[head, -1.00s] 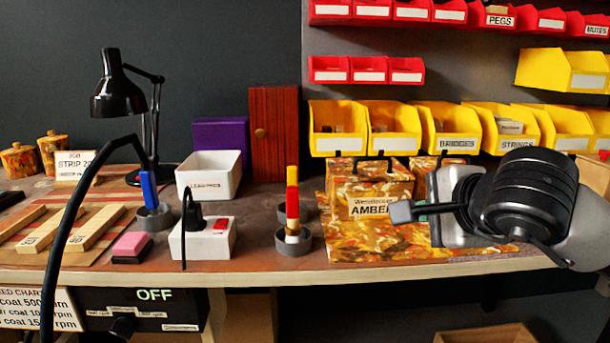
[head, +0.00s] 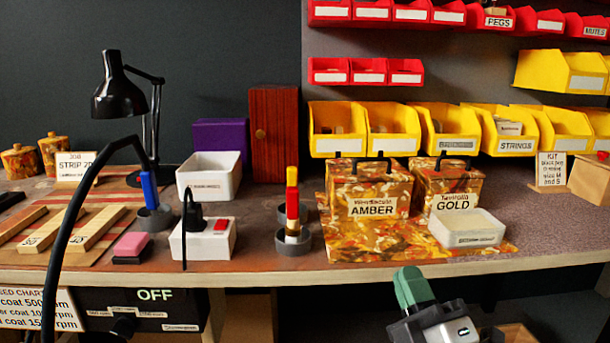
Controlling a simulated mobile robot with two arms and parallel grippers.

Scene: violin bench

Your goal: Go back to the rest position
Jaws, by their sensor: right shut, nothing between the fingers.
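My right gripper (head: 412,287), with green fingers, is low at the bottom right, in front of the bench's front edge and below the bench top. Its fingers are shut together with nothing between them. Part of my right arm shows below it, cut off by the bottom of the view. My left gripper is not in view.
The bench (head: 560,235) runs across the view. Nearest the right gripper on it are a white box (head: 466,230), the AMBER box (head: 345,228) and the GOLD box (head: 465,187). A black curved tube (head: 62,235) crosses the front edge at left.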

